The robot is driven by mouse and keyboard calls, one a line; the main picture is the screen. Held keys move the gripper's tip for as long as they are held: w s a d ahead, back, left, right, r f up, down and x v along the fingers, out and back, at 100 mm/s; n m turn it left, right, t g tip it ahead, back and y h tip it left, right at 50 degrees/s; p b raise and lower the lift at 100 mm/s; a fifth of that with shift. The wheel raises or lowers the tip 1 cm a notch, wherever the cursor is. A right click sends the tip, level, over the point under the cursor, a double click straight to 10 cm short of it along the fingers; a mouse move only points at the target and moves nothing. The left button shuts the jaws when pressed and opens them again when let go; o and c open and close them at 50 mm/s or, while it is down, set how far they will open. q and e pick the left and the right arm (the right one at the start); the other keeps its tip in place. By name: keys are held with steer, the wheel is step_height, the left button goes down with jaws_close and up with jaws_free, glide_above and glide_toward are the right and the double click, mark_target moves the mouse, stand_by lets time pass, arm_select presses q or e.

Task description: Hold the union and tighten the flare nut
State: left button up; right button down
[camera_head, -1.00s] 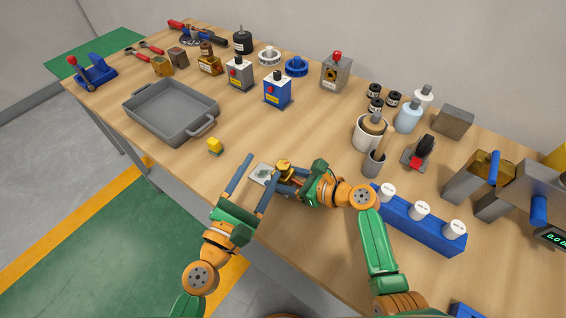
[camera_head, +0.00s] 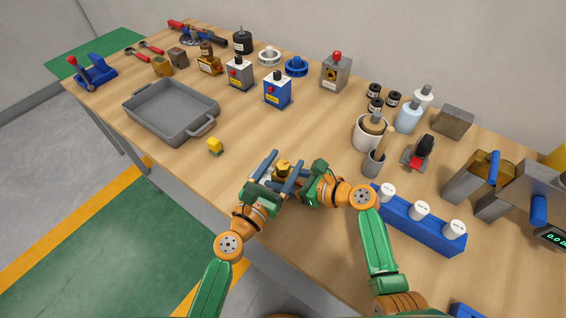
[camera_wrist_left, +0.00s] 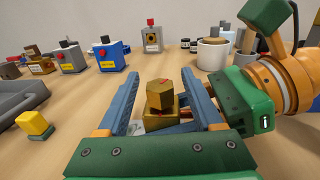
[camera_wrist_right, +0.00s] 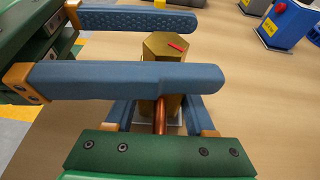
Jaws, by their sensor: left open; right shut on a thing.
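The brass union (camera_wrist_left: 152,114) stands upright on the table's front part. A brass hex flare nut (camera_wrist_left: 160,93) with a red mark sits on top; it also shows in the right wrist view (camera_wrist_right: 166,46). A copper tube (camera_wrist_right: 160,115) shows below the nut there. My right gripper (camera_head: 283,177) is shut on the union low down, from the right; its fingertips are partly hidden. My left gripper (camera_head: 287,159) is open, its two blue fingers on either side of the nut, with a gap visible in the left wrist view.
A yellow block (camera_head: 215,146) and a grey tray (camera_head: 170,112) stand to the left. A blue rack with white caps (camera_head: 420,222) is close to my right arm. A grey cup (camera_head: 374,163) and white pot (camera_head: 369,132) stand behind it. The table between nut and blue box (camera_head: 278,90) is clear.

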arm_select(q)
jaws_close()
steer(key=shift+m+h, duration=0.3)
steer(key=m+g+h, duration=0.5)
steer(key=g+h, duration=0.1)
steer(key=m+g+h, duration=0.2)
steer(key=m+g, duration=0.2)
steer(key=g, duration=0.2)
steer(key=shift+w+f, duration=0.1)
steer(key=shift+m, duration=0.3)
steer(key=shift+g+h, duration=0.4)
steer(key=shift+g, duration=0.1)
